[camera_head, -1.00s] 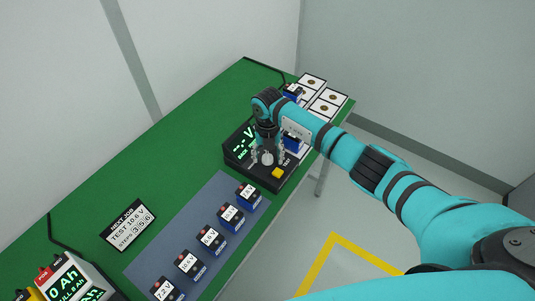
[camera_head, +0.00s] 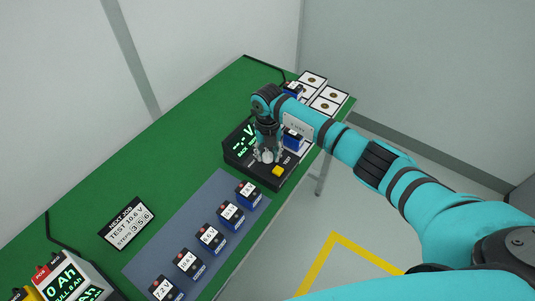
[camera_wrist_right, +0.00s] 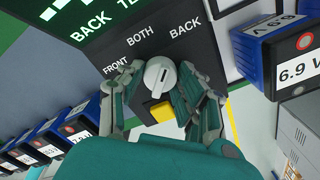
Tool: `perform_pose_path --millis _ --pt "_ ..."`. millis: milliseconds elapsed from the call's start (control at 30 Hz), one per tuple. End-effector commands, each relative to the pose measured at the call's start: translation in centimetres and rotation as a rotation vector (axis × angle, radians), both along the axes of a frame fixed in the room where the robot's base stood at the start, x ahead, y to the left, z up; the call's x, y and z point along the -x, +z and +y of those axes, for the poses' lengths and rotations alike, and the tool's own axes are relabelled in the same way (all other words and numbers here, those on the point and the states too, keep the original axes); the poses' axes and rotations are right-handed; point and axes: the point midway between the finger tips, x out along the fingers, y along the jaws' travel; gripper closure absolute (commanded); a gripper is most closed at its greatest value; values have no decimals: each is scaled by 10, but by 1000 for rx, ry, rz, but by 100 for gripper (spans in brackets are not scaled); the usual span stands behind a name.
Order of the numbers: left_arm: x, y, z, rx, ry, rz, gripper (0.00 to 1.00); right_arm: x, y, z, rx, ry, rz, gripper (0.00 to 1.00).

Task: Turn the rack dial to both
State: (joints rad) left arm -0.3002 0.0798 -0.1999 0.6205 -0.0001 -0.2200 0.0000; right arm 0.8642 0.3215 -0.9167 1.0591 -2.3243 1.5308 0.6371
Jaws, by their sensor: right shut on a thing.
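The rack dial (camera_wrist_right: 160,75) is a white round knob on the black front panel of the test rack (camera_head: 262,172). The labels FRONT, BOTH and BACK are printed in an arc around it. My left gripper is not in view.
A yellow button (camera_head: 277,172) sits beside the dial. Several labelled batteries (camera_head: 209,237) stand on a blue-grey mat (camera_head: 148,262). A sign (camera_head: 127,224) and a charger (camera_head: 65,277) are on the green table (camera_head: 160,165). White pads (camera_head: 326,100) lie at the far end.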

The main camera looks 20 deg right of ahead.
Motion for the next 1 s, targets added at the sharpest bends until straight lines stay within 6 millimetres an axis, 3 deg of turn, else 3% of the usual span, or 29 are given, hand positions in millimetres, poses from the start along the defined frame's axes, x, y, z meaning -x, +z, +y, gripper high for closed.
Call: perform_pose_path --millis 600,1000 --pt "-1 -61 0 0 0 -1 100 -1 -4 -1 4 515 -3 97" --pt "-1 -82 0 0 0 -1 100 -1 -1 -1 2 728 -3 97"
